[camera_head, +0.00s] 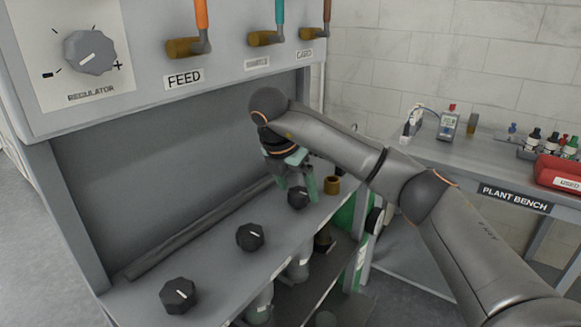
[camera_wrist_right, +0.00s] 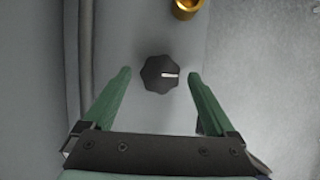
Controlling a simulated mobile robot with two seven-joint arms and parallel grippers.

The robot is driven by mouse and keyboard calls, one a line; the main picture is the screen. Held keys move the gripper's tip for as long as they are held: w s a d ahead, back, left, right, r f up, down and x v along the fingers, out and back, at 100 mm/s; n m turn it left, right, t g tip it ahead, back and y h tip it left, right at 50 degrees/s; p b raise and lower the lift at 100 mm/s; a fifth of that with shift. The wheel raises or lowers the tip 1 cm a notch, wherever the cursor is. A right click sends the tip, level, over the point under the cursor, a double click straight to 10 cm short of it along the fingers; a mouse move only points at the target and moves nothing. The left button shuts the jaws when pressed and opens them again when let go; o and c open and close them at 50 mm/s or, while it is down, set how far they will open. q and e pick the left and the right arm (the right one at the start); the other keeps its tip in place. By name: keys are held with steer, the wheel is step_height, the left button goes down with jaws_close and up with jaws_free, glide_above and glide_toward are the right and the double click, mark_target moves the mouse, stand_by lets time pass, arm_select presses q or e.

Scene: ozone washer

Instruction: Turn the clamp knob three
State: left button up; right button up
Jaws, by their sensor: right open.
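Three black knobs with white pointer marks sit in a row on the grey shelf: a near one (camera_head: 179,295), a middle one (camera_head: 250,237) and a far one (camera_head: 298,197). My right gripper (camera_head: 297,194) is over the far knob, pointing down. In the right wrist view the open green fingers (camera_wrist_right: 158,73) stand on either side of a black knob (camera_wrist_right: 160,75), with a gap at each side. The knob's white mark points right there. Whether the fingertips reach down to knob height is unclear. My left gripper is not in view.
A brass fitting (camera_head: 332,185) stands just beyond the far knob and also shows in the wrist view (camera_wrist_right: 187,7). The regulator panel (camera_head: 150,110) overhangs the shelf. The plant bench (camera_head: 470,165) with bottles and a red box (camera_head: 560,175) is at right.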

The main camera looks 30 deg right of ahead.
steer(key=p+v, duration=0.2)
steer(key=v, duration=0.9)
steer(key=shift+s+a+r, duration=0.1)
steer(key=shift+a+r, duration=0.05)
steer(key=shift+s, duration=0.1)
